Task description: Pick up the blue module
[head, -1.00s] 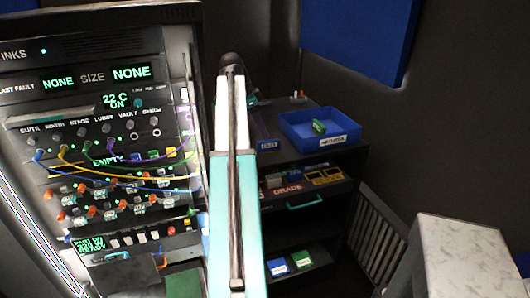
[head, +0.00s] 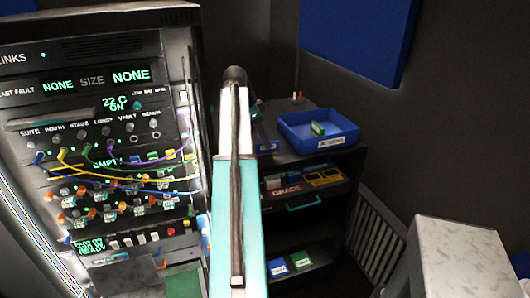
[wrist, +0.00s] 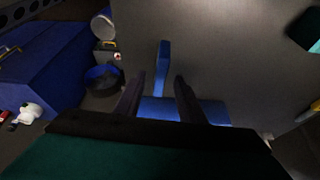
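A small blue module (head: 267,146) with a pale label is at the left front of the dark cart's top in the head view. My gripper (head: 264,130) is dark and small there, just above and behind it, partly hidden by my arm. In the wrist view, a blue piece with an upright fin (wrist: 164,62) and a wider base lies between and beyond the two dark fingers of my gripper (wrist: 158,90). The fingers are apart, with gaps beside the fin. I cannot tell whether they touch the base.
A blue tray (head: 334,143) with a green module (head: 317,129) inside stands right of the blue module. Blue (head: 277,268) and green (head: 301,260) pieces lie on the lower shelf. The cabled panel (head: 100,120) is close on the left. A pale block (head: 465,255) is front right.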

